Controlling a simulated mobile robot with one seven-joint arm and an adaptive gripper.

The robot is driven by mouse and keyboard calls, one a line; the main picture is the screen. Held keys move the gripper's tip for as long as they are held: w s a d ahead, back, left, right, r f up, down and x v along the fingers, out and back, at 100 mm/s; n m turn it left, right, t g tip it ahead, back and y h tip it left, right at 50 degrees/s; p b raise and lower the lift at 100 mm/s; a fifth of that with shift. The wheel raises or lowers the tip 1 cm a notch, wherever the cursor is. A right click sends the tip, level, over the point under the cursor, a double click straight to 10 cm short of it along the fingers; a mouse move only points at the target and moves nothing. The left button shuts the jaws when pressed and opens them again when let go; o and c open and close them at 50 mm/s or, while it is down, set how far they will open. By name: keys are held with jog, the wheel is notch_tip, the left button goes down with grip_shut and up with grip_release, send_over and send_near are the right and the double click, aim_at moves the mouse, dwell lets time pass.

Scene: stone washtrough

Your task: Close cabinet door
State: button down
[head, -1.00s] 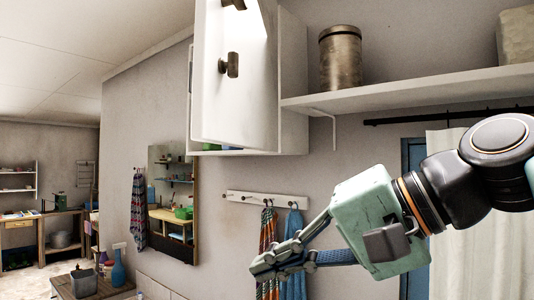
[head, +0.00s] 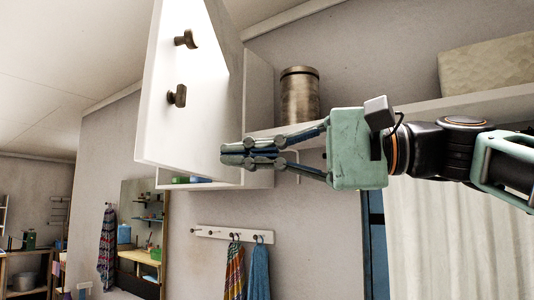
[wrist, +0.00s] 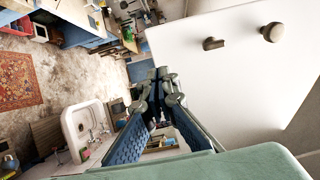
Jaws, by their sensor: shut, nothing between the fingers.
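The white cabinet (head: 259,120) hangs high on the wall, with its door (head: 190,110) swung open toward me. Two dark knobs (head: 178,95) sit on the door's face; they also show on the door in the wrist view (wrist: 214,43). My gripper (head: 226,153) is shut and empty, pointing left at the lower right part of the door in the head view. In the wrist view, its fingertips (wrist: 157,76) lie beside the door's edge. I cannot tell whether they touch the door. The cabinet's inside is mostly hidden; small green and blue items (head: 187,180) show below the door.
A shelf (head: 430,106) right of the cabinet holds a metal canister (head: 300,95) and a pale woven box (head: 488,64). Below is a hook rail (head: 228,234) with towels (head: 258,270). A pale curtain (head: 440,240) hangs at right. Left of the door is open room.

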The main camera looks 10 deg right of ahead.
aim_at(166, 158)
jog(key=x, duration=0.8)
jog(key=shift+p, duration=0.35)
